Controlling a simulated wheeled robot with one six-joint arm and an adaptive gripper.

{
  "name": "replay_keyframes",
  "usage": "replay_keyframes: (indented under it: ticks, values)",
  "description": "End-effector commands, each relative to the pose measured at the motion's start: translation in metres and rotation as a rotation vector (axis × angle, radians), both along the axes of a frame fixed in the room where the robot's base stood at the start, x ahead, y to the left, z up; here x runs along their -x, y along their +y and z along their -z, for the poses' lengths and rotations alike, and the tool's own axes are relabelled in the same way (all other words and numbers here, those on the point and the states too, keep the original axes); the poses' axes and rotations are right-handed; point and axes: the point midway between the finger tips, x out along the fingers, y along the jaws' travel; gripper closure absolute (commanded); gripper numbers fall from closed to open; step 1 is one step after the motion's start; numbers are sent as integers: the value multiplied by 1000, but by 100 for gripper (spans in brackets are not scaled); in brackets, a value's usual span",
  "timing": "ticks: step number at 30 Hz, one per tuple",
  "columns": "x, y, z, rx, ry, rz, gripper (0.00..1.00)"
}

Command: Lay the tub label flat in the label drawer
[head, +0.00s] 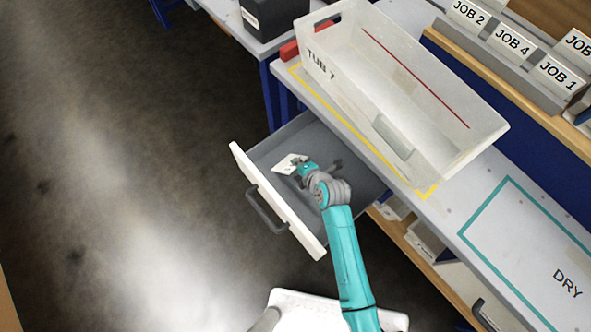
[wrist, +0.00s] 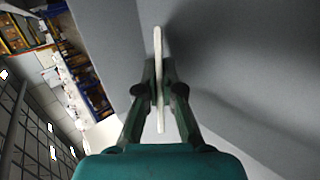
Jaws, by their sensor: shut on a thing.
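The tub label (head: 289,164) is a small white card held at the tip of my gripper (head: 302,168), over the open label drawer. In the wrist view the label (wrist: 158,80) shows edge-on as a thin pale strip between the two fingers of my gripper (wrist: 159,92), which are shut on it. The label drawer (head: 270,211) is pulled out, with a white front, a dark handle and a grey inside. The head view does not show clearly how far the label is above the drawer floor. Part of the drawer is hidden by my arm.
A translucent tub (head: 340,82) marked "TUB 7" stands on the bench above the drawer, inside a yellow outline. A teal outline marked "DRY" (head: 567,284) is at the right. Job cards (head: 513,42) stand at the upper right. The floor at the left is clear.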

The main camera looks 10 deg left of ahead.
Motion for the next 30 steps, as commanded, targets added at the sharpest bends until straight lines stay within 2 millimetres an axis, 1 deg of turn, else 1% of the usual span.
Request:
replay_keyframes:
  ticks: [10,11,12,22,30]
  values:
    - [1,1,2,0,0,1,100]
    - [1,1,2,0,0,1,87]
    - [1,1,2,0,0,1,77]
    - [2,0,1,0,0,1,77]
    - [16,-13,-15,0,-1,2,77]
